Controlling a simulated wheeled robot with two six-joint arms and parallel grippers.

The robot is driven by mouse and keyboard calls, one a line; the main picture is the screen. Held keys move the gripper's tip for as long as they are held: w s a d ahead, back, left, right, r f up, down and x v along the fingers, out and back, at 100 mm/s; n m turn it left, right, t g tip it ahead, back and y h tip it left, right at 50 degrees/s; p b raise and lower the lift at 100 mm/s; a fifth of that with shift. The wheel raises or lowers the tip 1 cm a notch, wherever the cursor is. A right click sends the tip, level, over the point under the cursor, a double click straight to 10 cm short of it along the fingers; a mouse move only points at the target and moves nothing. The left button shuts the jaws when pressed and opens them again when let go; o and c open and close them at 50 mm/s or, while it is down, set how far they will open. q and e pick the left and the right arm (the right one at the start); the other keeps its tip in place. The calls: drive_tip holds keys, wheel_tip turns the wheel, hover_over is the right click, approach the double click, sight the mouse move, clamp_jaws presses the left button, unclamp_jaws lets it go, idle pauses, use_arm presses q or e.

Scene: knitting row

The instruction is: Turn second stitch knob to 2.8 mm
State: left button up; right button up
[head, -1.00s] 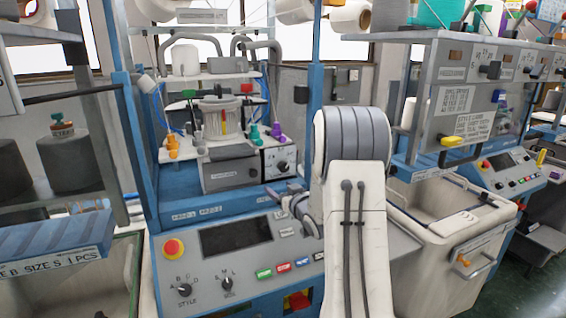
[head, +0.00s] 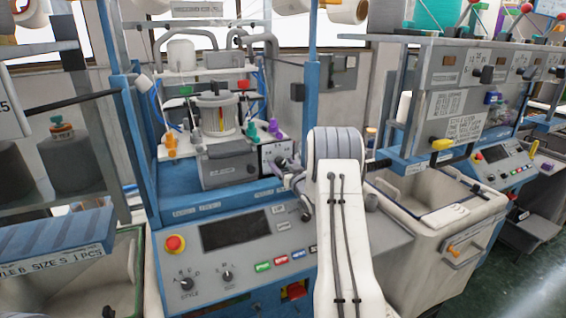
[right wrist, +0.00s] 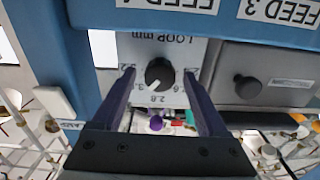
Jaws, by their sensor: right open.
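The black stitch knob (right wrist: 159,73) sits on a white panel (right wrist: 196,52) marked "LOOP mm", upside down in the right wrist view. Its white pointer slants to the lower left there, a little left of the printed 2.8 below the knob. My right gripper (right wrist: 158,76) is open, with one finger on each side of the knob and visible gaps. In the head view my right gripper (head: 283,168) is at the front of the white panel (head: 276,150) and hides most of the knob. My left gripper is not in view.
A grey drawer with a black knob (right wrist: 247,87) is beside the panel. Below in the head view is a console with a red button (head: 175,243), dark screen (head: 236,230) and STYLE dial (head: 187,284). A cream bin (head: 425,205) stands right of my arm.

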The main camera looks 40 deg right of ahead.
clamp_jaws()
drive_tip(key=shift+f+n+b, duration=0.2)
drive_tip(key=shift+n+b, duration=0.1)
drive_tip(key=shift+b, duration=0.45)
drive_tip(key=n+b, duration=0.5)
drive_tip(key=b, duration=0.4)
drive_tip(key=shift+f+n, duration=0.1)
drive_tip(key=shift+n, duration=0.2)
drive_tip(key=shift+r+n+b, duration=0.2)
drive_tip(key=shift+n+b, duration=0.7)
drive_tip(key=shift+b, duration=0.25)
unclamp_jaws()
